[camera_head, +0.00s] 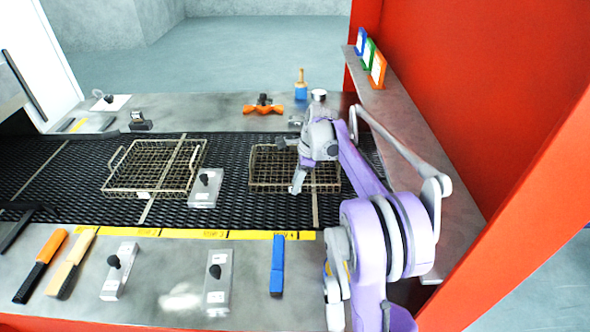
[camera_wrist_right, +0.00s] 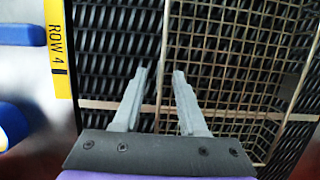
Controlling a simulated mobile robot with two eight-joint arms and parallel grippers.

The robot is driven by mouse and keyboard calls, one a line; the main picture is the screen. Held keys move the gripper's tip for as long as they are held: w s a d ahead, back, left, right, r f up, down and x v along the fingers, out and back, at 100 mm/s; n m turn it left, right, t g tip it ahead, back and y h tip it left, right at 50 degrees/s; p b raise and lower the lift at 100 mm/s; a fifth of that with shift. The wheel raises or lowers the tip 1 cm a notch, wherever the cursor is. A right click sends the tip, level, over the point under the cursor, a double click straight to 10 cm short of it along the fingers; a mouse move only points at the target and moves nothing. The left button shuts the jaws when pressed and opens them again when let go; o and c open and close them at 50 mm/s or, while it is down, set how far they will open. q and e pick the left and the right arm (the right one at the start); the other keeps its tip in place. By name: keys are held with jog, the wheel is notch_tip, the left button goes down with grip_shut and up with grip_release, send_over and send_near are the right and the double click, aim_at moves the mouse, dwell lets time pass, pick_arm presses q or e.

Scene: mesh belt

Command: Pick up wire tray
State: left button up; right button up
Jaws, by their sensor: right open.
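Two wire trays lie on the black mesh belt (camera_head: 75,170). The left wire tray (camera_head: 117,187) sits apart from my arm. The right wire tray (camera_head: 262,185) is partly covered by my right gripper (camera_head: 291,163), which is over it with its fingers spread. In the right wrist view the wire tray (camera_wrist_right: 240,100) fills the right side. My right gripper (camera_wrist_right: 160,75) is open and empty there, and a tray rim bar appears between its fingertips; I cannot tell whether they touch. My left gripper is not in view.
An orange item (camera_head: 263,108) and a blue bottle (camera_head: 300,90) stand behind. A red wall (camera_head: 480,90) bounds the right.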

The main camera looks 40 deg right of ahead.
jog(key=shift+f, duration=0.3)
grip_shut()
dwell(1.2)
